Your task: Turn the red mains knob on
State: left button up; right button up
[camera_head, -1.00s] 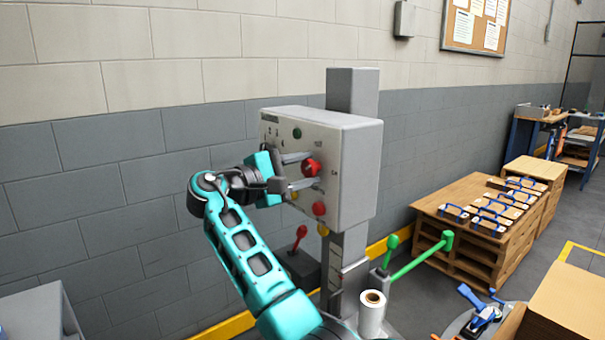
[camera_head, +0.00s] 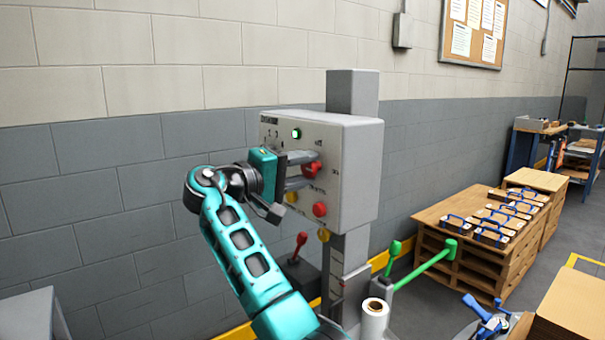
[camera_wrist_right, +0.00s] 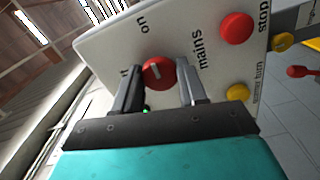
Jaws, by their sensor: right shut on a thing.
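The red mains knob (camera_head: 312,169) is on the front of a grey control box (camera_head: 358,170), partly hidden by my right gripper's fingers. My right gripper (camera_head: 305,170) is shut on the knob, one finger on each side. In the right wrist view the knob (camera_wrist_right: 158,73) sits between the fingers (camera_wrist_right: 158,85), its pale mark tilted, with "on" and "mains" printed around it. A green light (camera_head: 296,134) on the panel is lit. My left gripper is out of view.
A red stop button (camera_head: 320,209) and yellow buttons sit below the knob. A red lever (camera_head: 301,239), a green handle (camera_head: 440,256) and a white roll (camera_head: 374,317) stand below the box. Wooden pallets (camera_head: 460,240) with blue-handled pieces are at right.

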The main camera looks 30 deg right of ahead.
dwell(0.3)
jog(key=shift+f, duration=0.1)
jog(key=o, duration=1.1)
jog(key=shift+c, duration=0.2)
jog(key=s+a, duration=0.1)
jog(key=a, duration=1.2)
